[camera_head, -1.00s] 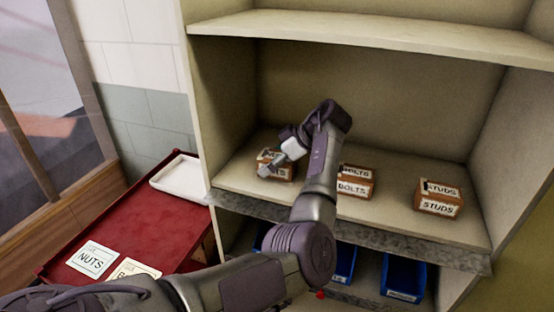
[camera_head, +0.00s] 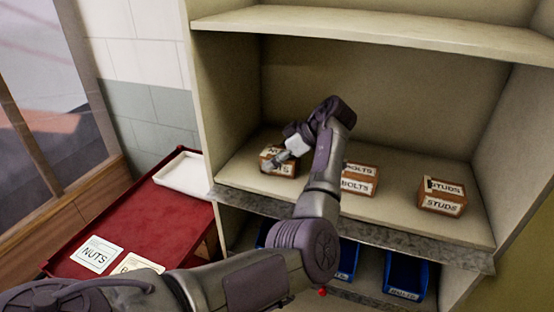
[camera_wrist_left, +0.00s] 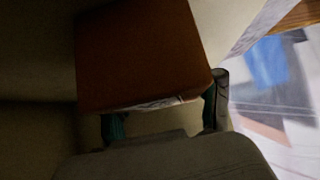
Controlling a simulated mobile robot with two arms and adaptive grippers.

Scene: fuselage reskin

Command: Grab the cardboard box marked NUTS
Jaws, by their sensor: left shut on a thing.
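The cardboard box marked NUTS (camera_head: 280,165) sits at the left of the middle shelf, its label partly covered by my left gripper (camera_head: 287,158). The gripper's fingers are at the box, and it is shut on it. In the left wrist view the brown box (camera_wrist_left: 140,60) fills the upper middle, with the fingers of my left gripper (camera_wrist_left: 163,115) at its two sides. The box appears to be at shelf level; I cannot tell whether it is lifted. My right gripper is not in view.
A BOLTS box (camera_head: 359,180) and a STUDS box (camera_head: 442,197) stand to the right on the same shelf (camera_head: 400,212). Blue bins (camera_head: 404,277) are below. A red cart (camera_head: 140,222) at left holds a white tray (camera_head: 184,174) and a NUTS card (camera_head: 97,254). An upper shelf (camera_head: 380,27) hangs above.

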